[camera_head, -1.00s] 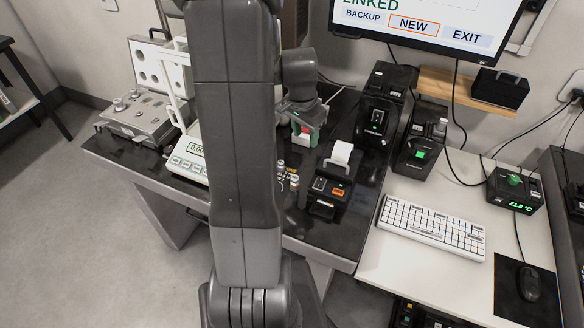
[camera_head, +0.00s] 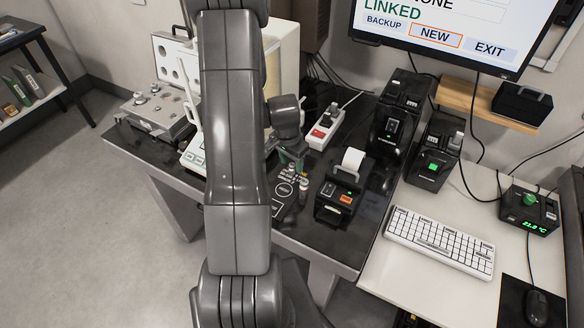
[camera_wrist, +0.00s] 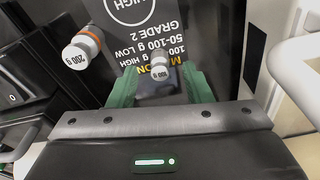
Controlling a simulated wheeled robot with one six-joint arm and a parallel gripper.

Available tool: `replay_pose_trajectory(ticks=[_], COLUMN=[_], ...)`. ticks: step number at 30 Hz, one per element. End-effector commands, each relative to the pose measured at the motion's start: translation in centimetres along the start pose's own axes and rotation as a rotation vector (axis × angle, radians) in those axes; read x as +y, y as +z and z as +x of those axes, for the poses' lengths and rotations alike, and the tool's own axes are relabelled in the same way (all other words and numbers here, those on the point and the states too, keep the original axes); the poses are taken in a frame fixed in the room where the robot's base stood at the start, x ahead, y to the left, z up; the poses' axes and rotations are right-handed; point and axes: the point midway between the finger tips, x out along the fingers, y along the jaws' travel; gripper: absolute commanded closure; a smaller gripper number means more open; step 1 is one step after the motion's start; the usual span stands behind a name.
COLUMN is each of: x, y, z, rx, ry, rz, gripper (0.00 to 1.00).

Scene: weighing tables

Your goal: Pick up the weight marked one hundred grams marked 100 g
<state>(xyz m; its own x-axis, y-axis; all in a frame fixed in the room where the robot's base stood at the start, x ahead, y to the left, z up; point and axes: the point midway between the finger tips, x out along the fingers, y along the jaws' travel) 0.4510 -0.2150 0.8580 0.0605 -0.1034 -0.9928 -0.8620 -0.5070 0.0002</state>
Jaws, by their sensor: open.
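The 100 g weight (camera_wrist: 160,68) is a small metal cylinder with a white label, seen in the wrist view between my green fingers. My gripper (camera_wrist: 160,88) is open, with one finger on each side of it; I cannot tell whether either touches it. A 200 g weight (camera_wrist: 82,48) with an orange band stands to the left, outside the fingers. Both are at a dark printed card (camera_wrist: 128,45) with grade and gram markings. In the head view my gripper (camera_head: 291,153) is low over the card (camera_head: 284,196), and the small weights there are hard to tell apart.
A red-switched power strip (camera_head: 324,128) lies behind. The balance (camera_head: 192,158) is left, partly hidden by my arm. An open weight case (camera_head: 150,112) is at far left. A keyboard (camera_head: 440,242) is on the white desk.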

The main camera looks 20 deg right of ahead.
Motion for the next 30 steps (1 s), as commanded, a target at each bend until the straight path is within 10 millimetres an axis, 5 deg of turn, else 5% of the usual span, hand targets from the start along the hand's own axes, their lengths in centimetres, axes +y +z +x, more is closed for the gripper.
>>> replay_pose_trajectory(ticks=[11,18,30], x=[0.00,0.00,-0.07], y=[0.00,0.01,-0.18], z=[0.80,0.78,-0.08], rx=[0.000,0.000,0.003], ry=[0.000,0.000,-0.003], rz=[0.000,0.000,0.000], gripper=[0.55,1.00,1.00])
